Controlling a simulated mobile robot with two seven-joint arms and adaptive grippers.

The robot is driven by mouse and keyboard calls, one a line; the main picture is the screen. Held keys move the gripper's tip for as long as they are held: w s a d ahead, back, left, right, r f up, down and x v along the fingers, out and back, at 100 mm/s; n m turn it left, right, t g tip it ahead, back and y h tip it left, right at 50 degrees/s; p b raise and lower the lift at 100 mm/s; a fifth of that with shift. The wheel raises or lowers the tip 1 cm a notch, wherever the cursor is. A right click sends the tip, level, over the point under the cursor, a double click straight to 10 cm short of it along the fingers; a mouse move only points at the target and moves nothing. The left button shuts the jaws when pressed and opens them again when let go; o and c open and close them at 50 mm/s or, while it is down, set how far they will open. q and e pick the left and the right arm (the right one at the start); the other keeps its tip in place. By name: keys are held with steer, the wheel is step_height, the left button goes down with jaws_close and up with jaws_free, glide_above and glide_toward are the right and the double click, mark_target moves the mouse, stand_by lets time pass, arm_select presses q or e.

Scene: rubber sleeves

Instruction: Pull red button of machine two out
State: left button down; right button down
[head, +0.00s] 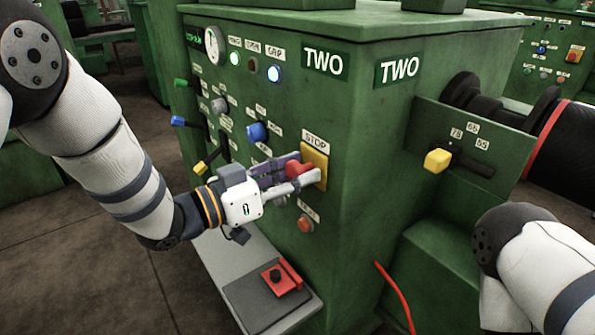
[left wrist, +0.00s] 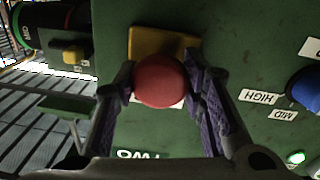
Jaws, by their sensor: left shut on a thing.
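The green machine marked TWO (head: 280,130) stands in the middle of the head view. Its red button (head: 296,168) sits on a yellow plate (head: 315,165) under a STOP label. My left gripper (head: 298,178) is shut on the red button, with one finger on each side. In the left wrist view, the round red button (left wrist: 160,81) lies between the two fingertips, in front of the yellow plate (left wrist: 150,43). How far the button stands out from the plate is hard to tell. My right arm shows at the lower right; its gripper is out of view.
A blue knob (head: 257,132) is above the left gripper and an orange button (head: 305,224) is below it. Colored levers are at the panel's left. A grey shelf (head: 225,262) with a red-and-black part (head: 283,278) juts out below. A yellow lever knob (head: 437,160) is at the right.

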arm_select(q)
steer(key=shift+s+a+r, duration=0.15)
steer(key=shift+s+a, duration=0.25)
steer(key=shift+a, duration=0.05)
steer(key=shift+a+f, duration=0.15)
steer(key=shift+f, duration=0.05)
steer(key=c, duration=1)
jaws_free()
arm_select(e)
steer(key=shift+a+r, duration=0.3)
arm_select(q)
steer(key=v, duration=1.2)
